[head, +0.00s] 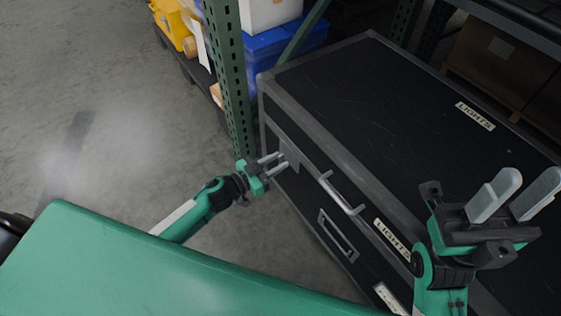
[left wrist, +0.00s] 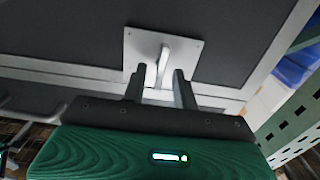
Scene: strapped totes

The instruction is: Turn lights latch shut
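The black case labelled LIGHTS (head: 370,95) has grey metal edges. Its latch is a pale square plate with a raised lever (left wrist: 164,60) on the dark front face; in the head view the plate (head: 289,151) is small and partly covered by my fingers. My left gripper (head: 277,163) is at the latch, fingers pointing at the case. In the left wrist view its two fingers (left wrist: 160,88) are apart, with the lever's end between them; contact cannot be told. My right gripper (head: 515,195) is open and empty, above the case top at the right.
A bar handle (head: 341,194) sticks out of the case front right of the latch. A green rack post (head: 231,90) stands close to the left corner of the case. Blue bins (head: 265,45) are behind it. The floor to the left is clear.

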